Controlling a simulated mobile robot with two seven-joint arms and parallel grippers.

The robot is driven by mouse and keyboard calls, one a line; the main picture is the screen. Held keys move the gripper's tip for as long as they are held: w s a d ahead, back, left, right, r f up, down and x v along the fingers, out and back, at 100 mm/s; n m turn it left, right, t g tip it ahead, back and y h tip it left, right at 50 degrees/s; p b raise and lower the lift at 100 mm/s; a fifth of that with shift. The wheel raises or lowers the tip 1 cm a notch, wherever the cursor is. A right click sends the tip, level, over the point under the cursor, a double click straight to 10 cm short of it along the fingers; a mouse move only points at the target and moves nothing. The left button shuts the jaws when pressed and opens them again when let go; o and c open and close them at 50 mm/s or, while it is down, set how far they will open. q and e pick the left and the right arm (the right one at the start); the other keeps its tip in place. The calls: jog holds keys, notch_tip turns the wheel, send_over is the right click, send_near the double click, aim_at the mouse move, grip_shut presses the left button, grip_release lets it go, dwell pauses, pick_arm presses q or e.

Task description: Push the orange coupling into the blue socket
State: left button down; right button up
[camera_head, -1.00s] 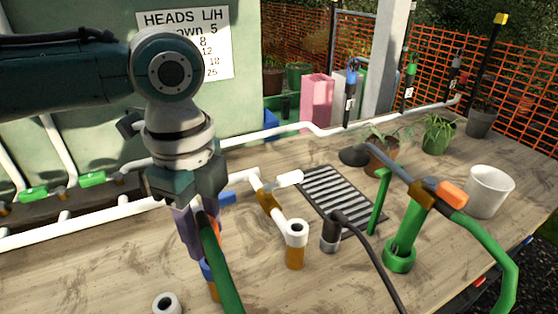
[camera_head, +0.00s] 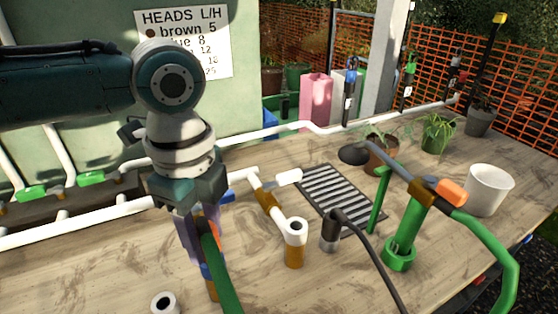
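My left gripper (camera_head: 200,246) hangs from its arm at the left, fingers pointing down. It appears shut on the orange coupling (camera_head: 212,236), which shows only partly between the lavender fingers. A green hose (camera_head: 226,278) runs down from the coupling towards the bottom edge. The blue socket (camera_head: 206,270) stands on a brown base just below the fingertips, partly hidden by the gripper and hose. I cannot tell whether coupling and socket touch. My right gripper is not in view.
A white-topped brown fitting (camera_head: 295,240), a black hose end (camera_head: 331,230) and a green stand (camera_head: 400,250) with a second orange piece (camera_head: 452,192) are to the right. A white ring (camera_head: 164,303) is at lower left. A white pot (camera_head: 488,190) stands far right.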

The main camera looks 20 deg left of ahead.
pick_arm(q)
jog(key=shift+f, duration=0.85)
dwell(0.7)
jog(key=shift+c, duration=1.7)
grip_release()
